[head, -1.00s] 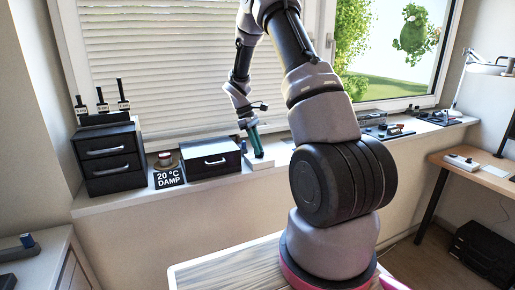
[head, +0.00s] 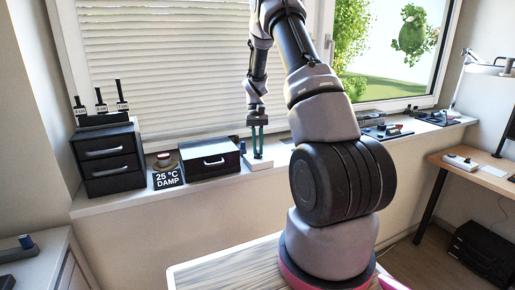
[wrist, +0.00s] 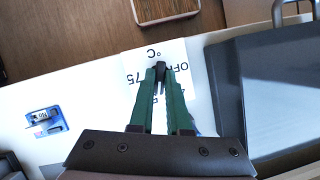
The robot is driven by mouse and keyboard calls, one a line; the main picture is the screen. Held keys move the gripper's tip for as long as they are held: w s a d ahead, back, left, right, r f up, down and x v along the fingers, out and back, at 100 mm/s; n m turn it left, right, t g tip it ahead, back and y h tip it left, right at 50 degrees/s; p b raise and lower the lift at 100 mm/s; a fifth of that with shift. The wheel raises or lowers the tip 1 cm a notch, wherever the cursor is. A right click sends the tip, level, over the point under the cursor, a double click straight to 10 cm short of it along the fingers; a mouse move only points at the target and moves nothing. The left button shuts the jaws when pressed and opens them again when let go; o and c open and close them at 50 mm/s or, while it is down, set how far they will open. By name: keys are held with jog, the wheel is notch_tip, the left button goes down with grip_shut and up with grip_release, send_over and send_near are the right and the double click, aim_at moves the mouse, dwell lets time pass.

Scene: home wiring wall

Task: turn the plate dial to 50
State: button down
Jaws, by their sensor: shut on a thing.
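The plate dial is a white plate (head: 258,164) on the windowsill, to the right of a low black drawer box. In the wrist view the plate (wrist: 178,52) carries printed marks, upside down, including °C, OFF and 75. Its small dark knob (wrist: 160,70) stands between my fingertips and is mostly hidden by them. My gripper (head: 258,154) points down with its green fingers shut on the knob; the fingertips also show in the wrist view (wrist: 160,68). The exact mark the knob points to cannot be read. A black sign (head: 167,180) reads 25 °C DAMP.
The low black drawer box (head: 212,160) stands close left of the plate. A taller black drawer unit (head: 107,160) is further left. A blue switch (wrist: 44,119) lies on the sill in the wrist view. The window blind (head: 165,70) hangs behind.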

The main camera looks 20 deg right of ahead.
jog(key=shift+m+t+y, duration=0.4)
jog(key=shift+m+y, duration=0.1)
jog(key=shift+m, duration=1.1)
jog(key=c, duration=0.9)
grip_release()
jog(key=shift+d+r, duration=0.1)
jog(key=v, duration=1)
jog(key=shift+w+d+r, duration=0.1)
jog(key=shift+d+r, duration=0.05)
jog(key=shift+r, duration=0.1)
